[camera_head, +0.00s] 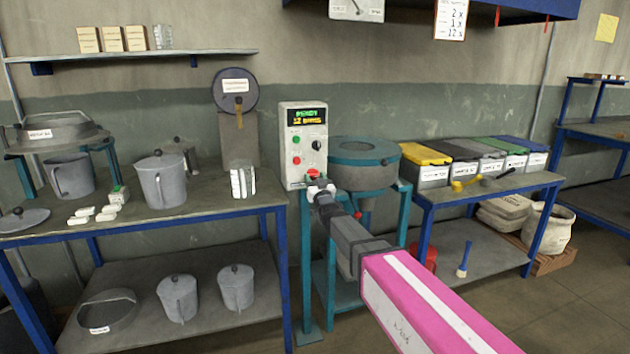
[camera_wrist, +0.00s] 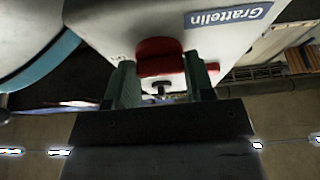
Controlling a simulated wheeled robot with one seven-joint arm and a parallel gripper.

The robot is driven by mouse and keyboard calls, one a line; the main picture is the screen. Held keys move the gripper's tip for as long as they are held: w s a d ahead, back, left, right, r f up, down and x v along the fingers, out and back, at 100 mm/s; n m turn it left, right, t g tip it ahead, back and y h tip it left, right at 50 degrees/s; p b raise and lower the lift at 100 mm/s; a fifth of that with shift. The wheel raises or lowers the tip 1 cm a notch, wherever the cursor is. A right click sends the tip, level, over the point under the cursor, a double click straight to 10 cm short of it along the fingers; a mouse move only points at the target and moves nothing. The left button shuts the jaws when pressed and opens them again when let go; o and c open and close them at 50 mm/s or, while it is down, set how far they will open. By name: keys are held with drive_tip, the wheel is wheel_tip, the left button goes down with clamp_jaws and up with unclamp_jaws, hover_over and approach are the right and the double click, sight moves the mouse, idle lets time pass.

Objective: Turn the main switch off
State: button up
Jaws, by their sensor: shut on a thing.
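The control box (camera_head: 302,140) is pale, with a lit display at the top, a black knob and red and green buttons. The red main switch (camera_head: 313,174) is low on its front. In the wrist view the red switch (camera_wrist: 160,47) sits between my two fingers, below the "Grattelin" label. My gripper (camera_head: 319,187) is at the switch, its fingers closed around it; it also shows in the wrist view (camera_wrist: 160,78). The fingers partly cover the switch in the head view, and its turned position is hard to tell.
A round grey-teal machine (camera_head: 364,160) stands right beside the box on a teal frame. A bench (camera_head: 220,202) with jugs is to the left. A bench with lidded bins (camera_head: 432,174) is to the right. Open floor lies at the lower right.

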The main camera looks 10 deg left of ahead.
drive_tip(key=shift+n, duration=0.4)
drive_tip(key=n+g+y, duration=0.1)
drive_tip(key=n, duration=0.2)
drive_tip(key=n+g+y, duration=0.1)
drive_tip(key=n+y, duration=0.1)
drive_tip(key=n, duration=0.1)
drive_tip(key=shift+w+d+n+g, duration=0.1)
drive_tip(key=shift+d+n+g, duration=0.05)
drive_tip(key=shift+n+g, duration=0.15)
drive_tip(key=n+g, duration=0.1)
drive_tip(key=n, duration=0.2)
drive_tip(key=n+g+y, duration=0.1)
drive_tip(key=n, duration=0.2)
drive_tip(key=shift+d+r+g, duration=0.1)
drive_tip(key=shift+r+g, duration=0.05)
drive_tip(key=shift+g, duration=0.15)
drive_tip(key=n+g, duration=0.2)
drive_tip(key=n, duration=0.3)
drive_tip(key=shift+r, duration=0.1)
drive_tip(key=shift+r+n+g+h, duration=0.1)
drive_tip(key=shift+n+g+h, duration=0.5)
drive_tip(key=shift+n, duration=1.3)
drive_tip(key=o, duration=0.9)
